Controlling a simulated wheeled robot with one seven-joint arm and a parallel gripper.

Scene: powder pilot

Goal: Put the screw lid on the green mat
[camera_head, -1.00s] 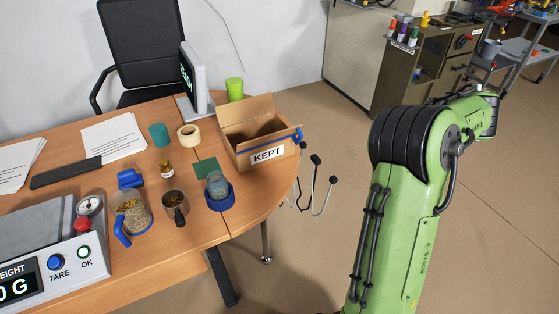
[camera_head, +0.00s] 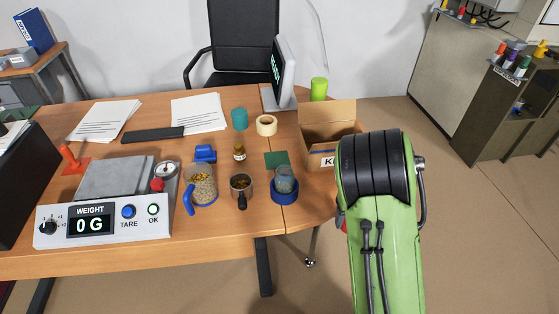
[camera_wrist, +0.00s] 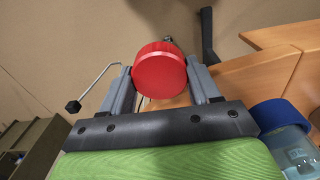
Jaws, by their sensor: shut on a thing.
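My gripper (camera_wrist: 159,68) is shut on a red ribbed round screw lid (camera_wrist: 160,82), held between its two fingers in the wrist view. In the head view my arm hides most of the gripper; only a small bit of red (camera_head: 343,227) shows at the arm's left side. The small dark green mat (camera_head: 277,160) lies on the desk, left of the carton and behind a glass jar. It looks bare. In the wrist view the lid is in front of the floor and the desk's edge, and the mat cannot be seen.
The open carton (camera_head: 314,125) is right of the mat.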

